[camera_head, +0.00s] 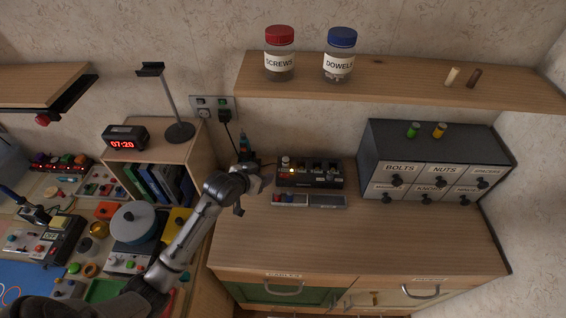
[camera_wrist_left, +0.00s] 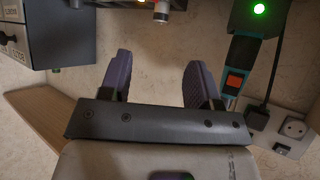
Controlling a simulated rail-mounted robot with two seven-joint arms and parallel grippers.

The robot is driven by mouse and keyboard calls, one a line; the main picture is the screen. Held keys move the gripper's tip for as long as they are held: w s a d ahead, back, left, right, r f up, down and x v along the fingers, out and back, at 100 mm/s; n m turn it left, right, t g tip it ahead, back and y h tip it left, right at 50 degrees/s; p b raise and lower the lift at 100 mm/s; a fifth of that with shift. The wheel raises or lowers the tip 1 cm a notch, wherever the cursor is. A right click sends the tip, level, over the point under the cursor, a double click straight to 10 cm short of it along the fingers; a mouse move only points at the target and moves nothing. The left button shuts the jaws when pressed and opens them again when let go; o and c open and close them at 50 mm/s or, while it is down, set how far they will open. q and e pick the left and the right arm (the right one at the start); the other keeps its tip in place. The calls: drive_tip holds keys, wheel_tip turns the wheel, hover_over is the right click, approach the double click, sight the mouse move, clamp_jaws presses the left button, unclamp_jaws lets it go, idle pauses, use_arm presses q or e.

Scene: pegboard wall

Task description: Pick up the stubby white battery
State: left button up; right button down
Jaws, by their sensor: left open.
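A short white battery (camera_head: 285,163) stands upright at the left end of the black charger (camera_head: 322,182) on the wooden counter. In the left wrist view the white battery (camera_wrist_left: 161,12) shows at the top edge, partly cut off, with an orange-red glow beside it. My left gripper (camera_head: 257,184) is just left of the charger in the head view, apart from the battery. In the left wrist view the jaws of my left gripper (camera_wrist_left: 158,62) are spread, with nothing between them. My right gripper is not in view.
A small grey tray (camera_head: 327,201) lies in front of the charger. A drawer cabinet (camera_head: 438,165) with green and yellow cells on top stands right. A shelf (camera_head: 400,82) with jars hangs above. A teal-and-black tool (camera_wrist_left: 240,65) is near the sockets. The counter's front is clear.

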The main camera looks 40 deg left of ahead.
use_arm(q)
drive_tip(key=b, duration=0.2)
approach(285, 159)
drive_tip(key=w+f, duration=0.2)
drive_tip(key=shift+w+d+f+t, duration=0.2)
drive_tip(key=shift+w+t, duration=0.1)
drive_tip(key=shift+w, duration=0.05)
drive_tip(key=shift+w+f, duration=0.2)
drive_tip(key=shift+w, duration=0.15)
drive_tip(key=x, duration=0.3)
drive_tip(key=shift+w+a+r, duration=0.1)
drive_tip(key=shift+w+a, duration=0.05)
drive_tip(key=shift+a, duration=0.1)
drive_tip(key=shift+w+f+b, duration=0.3)
drive_tip(key=shift+w, duration=0.25)
drive_tip(key=shift+c, duration=0.4)
